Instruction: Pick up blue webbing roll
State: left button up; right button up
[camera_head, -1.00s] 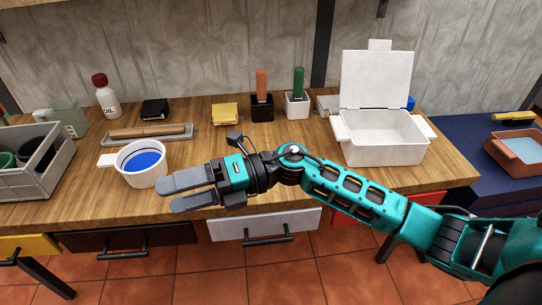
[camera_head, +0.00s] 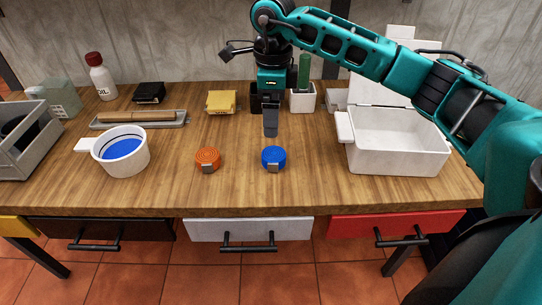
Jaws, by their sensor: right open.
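The blue webbing roll (camera_head: 273,156) lies on the wooden table near its front edge, with a grey clip on its front side. An orange webbing roll (camera_head: 208,158) lies to its left, apart from it. My right gripper (camera_head: 271,130) points down just above and behind the blue roll, open and empty. Its fingers overlap in this view, so the gap between them is hidden. My left gripper is not in view.
A white pot with blue paint (camera_head: 122,152) stands left of the rolls. An open white box (camera_head: 397,146) stands to the right. A yellow item (camera_head: 221,102), a black holder (camera_head: 256,98) and a white holder (camera_head: 302,100) stand behind. The table front centre is clear.

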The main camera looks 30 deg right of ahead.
jog(key=b, duration=0.1)
send_over(274, 153)
jog(key=f, duration=0.7)
jog(key=shift+s+a+f, duration=0.1)
jog(key=shift+a+f, duration=0.1)
jog(key=shift+a, duration=0.05)
jog(key=shift+d+f+b, duration=0.15)
jog(key=shift+f+b, duration=0.1)
jog(key=shift+f, duration=1.1)
jog(key=shift+d+f+b, duration=0.15)
jog(key=shift+f+b, duration=0.05)
jog(key=shift+f, duration=1.1)
jog(key=shift+c, duration=0.3)
jog(key=c, duration=1.1)
